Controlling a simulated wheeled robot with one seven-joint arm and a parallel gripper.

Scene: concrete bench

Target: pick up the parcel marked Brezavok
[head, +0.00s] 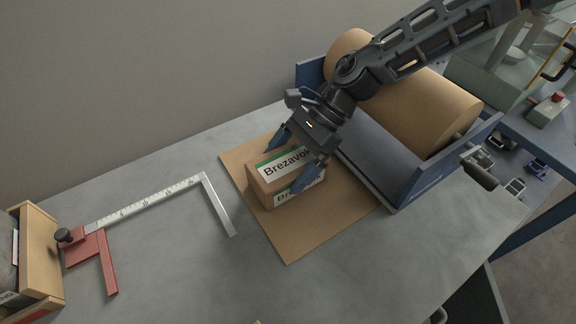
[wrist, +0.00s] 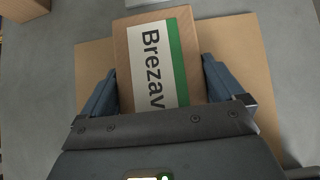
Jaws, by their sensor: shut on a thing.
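The parcel marked Brezavok (head: 262,187) is a small brown box with a white and green label on its top and front. It sits on or just above a flat sheet of brown paper (head: 290,240) on the bench; I cannot tell which. My gripper (head: 289,160) reaches down from the upper right, with one blue finger on each side of the parcel, shut on it. In the wrist view the parcel (wrist: 122,50) lies between the two fingers (wrist: 158,85), and the end of its label is hidden by the gripper body.
A large paper roll (head: 420,110) in a blue holder (head: 385,165) stands right behind the parcel. A caliper-like measuring tool (head: 150,205) lies to the left. A wooden box (head: 42,255) stands at the far left edge.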

